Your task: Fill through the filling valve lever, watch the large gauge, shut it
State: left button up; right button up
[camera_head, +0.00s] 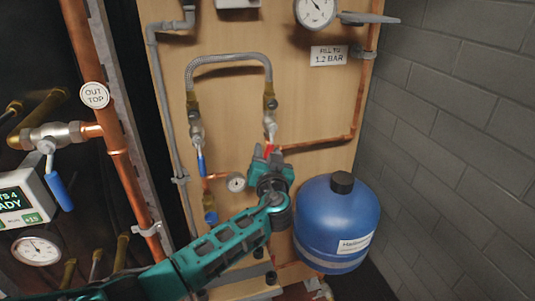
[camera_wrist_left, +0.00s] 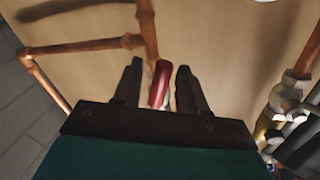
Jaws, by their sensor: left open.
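The filling valve lever is red (camera_wrist_left: 159,86) and stands between the two dark fingers of my left gripper (camera_wrist_left: 160,70) in the wrist view. The fingers are apart, with a gap on each side of it. In the head view a bit of the red lever (camera_head: 269,149) shows at the tip of my left gripper (camera_head: 268,155), below the right valve of the braided hose (camera_head: 228,60). The large gauge (camera_head: 315,11) is at the top, cut by the picture edge; its needle is too small to read surely. My right gripper is not in view.
A sign reading "FILL TO 1.2 BAR" (camera_head: 329,56) hangs below the large gauge. A blue lever (camera_head: 201,162) and a small gauge (camera_head: 236,183) sit left of my gripper. A blue tank (camera_head: 337,222) stands close on the right. Copper pipe (camera_head: 318,143) runs behind.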

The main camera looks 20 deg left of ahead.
pick_arm(q)
jog(key=shift+c, duration=0.4)
grip_shut()
